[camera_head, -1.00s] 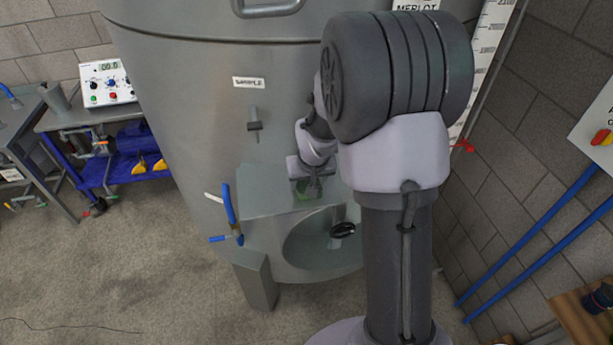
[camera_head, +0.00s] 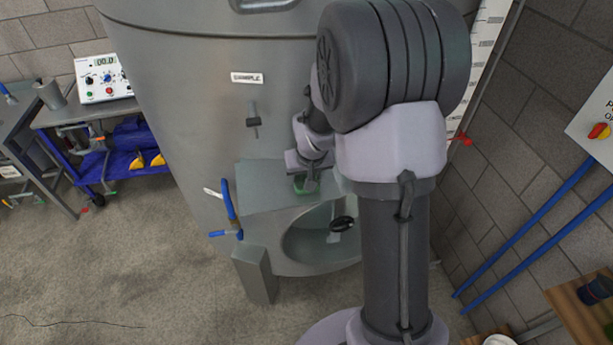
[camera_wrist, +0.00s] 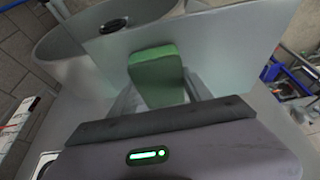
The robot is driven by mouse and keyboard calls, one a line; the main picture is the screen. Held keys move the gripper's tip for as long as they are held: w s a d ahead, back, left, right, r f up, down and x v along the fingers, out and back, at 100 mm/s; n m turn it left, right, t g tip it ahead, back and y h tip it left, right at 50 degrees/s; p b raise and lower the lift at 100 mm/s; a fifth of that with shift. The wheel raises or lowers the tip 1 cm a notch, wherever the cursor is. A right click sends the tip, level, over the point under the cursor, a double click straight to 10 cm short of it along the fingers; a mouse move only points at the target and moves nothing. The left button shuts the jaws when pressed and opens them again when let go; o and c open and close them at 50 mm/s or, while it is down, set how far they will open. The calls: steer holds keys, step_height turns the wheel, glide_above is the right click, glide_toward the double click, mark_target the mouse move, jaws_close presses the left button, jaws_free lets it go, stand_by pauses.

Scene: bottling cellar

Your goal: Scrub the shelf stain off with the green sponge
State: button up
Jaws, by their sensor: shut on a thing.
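The green sponge (camera_wrist: 158,75) is between the jaws of my gripper (camera_wrist: 160,95) in the wrist view. In the head view my gripper (camera_head: 307,185) is over the top of the grey shelf (camera_head: 262,180) on the front of the tank, with a little green of the sponge (camera_head: 305,186) showing under it. The sponge is at or just above the shelf surface; I cannot tell whether it touches. The shelf (camera_wrist: 235,45) also shows beyond the sponge in the wrist view. I cannot make out a stain; the sponge and gripper hide part of the shelf.
A large steel tank (camera_head: 190,90) stands behind the shelf. A blue-handled valve (camera_head: 229,205) is at the shelf's left edge. A cart (camera_head: 125,160) stands at left; blue pipes (camera_head: 540,230) run at right.

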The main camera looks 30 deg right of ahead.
steer(key=r, duration=0.1)
steer(key=r+p, duration=0.1)
steer(key=r, duration=0.1)
steer(key=shift+s+d+r, duration=0.1)
steer(key=shift+d+r, duration=0.1)
steer(key=shift+r, duration=0.1)
step_height(320, 180, up, 2)
steer(key=shift+a+r+p, duration=0.1)
steer(key=shift+r+p, duration=0.05)
steer(key=shift+p, duration=0.85)
steer(key=shift+r+p, duration=0.6)
steer(key=shift+r, duration=0.3)
steer(key=shift+f+b, duration=0.15)
steer(key=shift+b, duration=0.15)
